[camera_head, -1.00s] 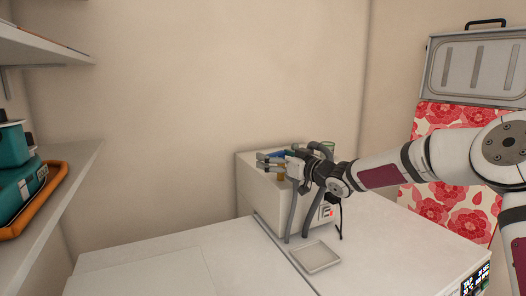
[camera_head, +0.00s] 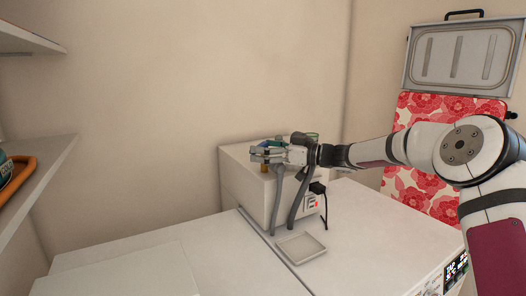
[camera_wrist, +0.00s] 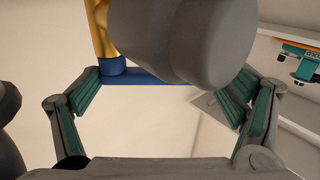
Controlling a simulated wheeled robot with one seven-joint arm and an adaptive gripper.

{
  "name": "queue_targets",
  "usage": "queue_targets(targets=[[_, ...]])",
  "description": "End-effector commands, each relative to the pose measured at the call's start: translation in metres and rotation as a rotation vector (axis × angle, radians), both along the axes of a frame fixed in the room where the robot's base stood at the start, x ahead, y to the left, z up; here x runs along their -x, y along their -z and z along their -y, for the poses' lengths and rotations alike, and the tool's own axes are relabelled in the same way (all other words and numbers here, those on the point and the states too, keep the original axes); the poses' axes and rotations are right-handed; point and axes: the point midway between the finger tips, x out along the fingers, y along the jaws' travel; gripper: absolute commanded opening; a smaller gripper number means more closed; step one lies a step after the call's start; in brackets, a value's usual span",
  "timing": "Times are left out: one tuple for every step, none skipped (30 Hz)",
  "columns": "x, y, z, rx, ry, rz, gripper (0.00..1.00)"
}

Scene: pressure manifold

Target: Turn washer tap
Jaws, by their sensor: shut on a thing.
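The washer tap is a brass body (camera_wrist: 103,35) with a blue lever (camera_wrist: 150,76) in the wrist view. A thick grey cylinder (camera_wrist: 185,40) covers part of it. In the head view, the brass part (camera_head: 265,161) and some blue (camera_head: 281,141) show at the top of a white box (camera_head: 240,190), partly hidden by my gripper (camera_head: 270,154). My gripper reaches in from the right, nearly level. In the wrist view, its green-padded fingers (camera_wrist: 166,85) stand on either side of the blue lever and grey cylinder, closed on the tap; the exact contact is hard to see.
Grey hoses (camera_head: 302,198) hang in front of the box, near a black plug (camera_head: 319,188). A shallow white tray (camera_head: 301,248) lies on the white top (camera_head: 190,255). A shelf (camera_head: 40,185) is at left. The front of the top is mostly clear.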

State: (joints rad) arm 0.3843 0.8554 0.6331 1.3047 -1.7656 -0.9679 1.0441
Motion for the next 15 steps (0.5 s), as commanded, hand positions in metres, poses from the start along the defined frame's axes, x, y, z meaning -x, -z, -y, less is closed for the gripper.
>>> queue_targets(targets=[[-0.0005,-0.0005,0.0009,-0.001,0.000,0.001,0.39],[-0.0005,-0.0007,0.0009,-0.001,-0.001,0.001,0.39],[-0.0005,-0.0008,0.0009,-0.001,-0.001,0.001,0.39],[-0.0005,-0.0009,0.0009,-0.001,-0.001,0.001,0.39],[-0.0005,-0.0010,0.0009,-0.001,0.000,0.001,0.39],[-0.0005,-0.0011,0.0009,-0.001,0.000,0.001,0.39],[-0.0005,-0.0011,0.0009,-0.001,0.000,0.001,0.39],[-0.0005,-0.0011,0.0009,-0.001,0.000,0.003,0.39],[-0.0006,-0.0012,0.0010,-0.001,0.000,0.003,0.39],[-0.0006,-0.0012,0.0010,-0.001,0.000,0.003,0.39],[-0.0006,-0.0013,0.0010,-0.001,0.000,0.003,0.93],[-0.0006,-0.0013,0.0010,-0.001,0.000,0.003,1.00],[-0.0006,-0.0012,0.0009,-0.001,0.000,0.003,1.00],[-0.0006,-0.0012,0.0009,-0.001,0.000,0.003,1.00],[-0.0006,-0.0011,0.0008,-0.001,0.000,0.003,1.00]])
